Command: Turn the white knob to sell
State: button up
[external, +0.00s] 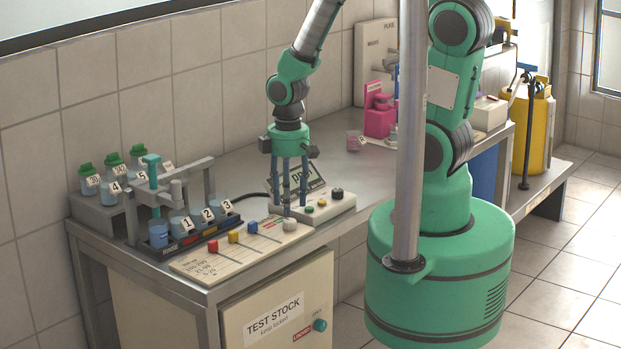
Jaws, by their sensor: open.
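The white knob (290,225) is a small round cap at the right end of a pale board (215,266) on the bench's front edge. No "sell" marking is readable near it. My gripper (289,206) points straight down from its green housing, with its dark fingers spread and nothing seen between them. The fingertips are just above and behind the white knob in the picture. I cannot tell whether any finger touches the knob or the devices below.
The board also bears red (213,246), yellow (233,237) and blue (252,227) sliders. A display meter (305,178) with a black knob (337,193) is close behind my fingers. Numbered beakers (181,223) stand left. A cabinet (277,305) is below. Bench at back right is partly clear.

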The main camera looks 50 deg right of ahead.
aim_at(288, 219)
jog(key=shift+f+b, duration=0.4)
jog(key=shift+f, duration=2.05)
grip_shut()
jog(key=shift+r+m, duration=0.1)
jog(key=shift+m, duration=0.3)
jog(key=m+p, duration=0.1)
jog(key=m, duration=0.2)
jog(key=shift+w, duration=0.1)
jog(key=m+p, duration=0.1)
jog(key=m, duration=0.4)
jog(key=shift+w+p, duration=0.1)
jog(key=shift+p, duration=0.2)
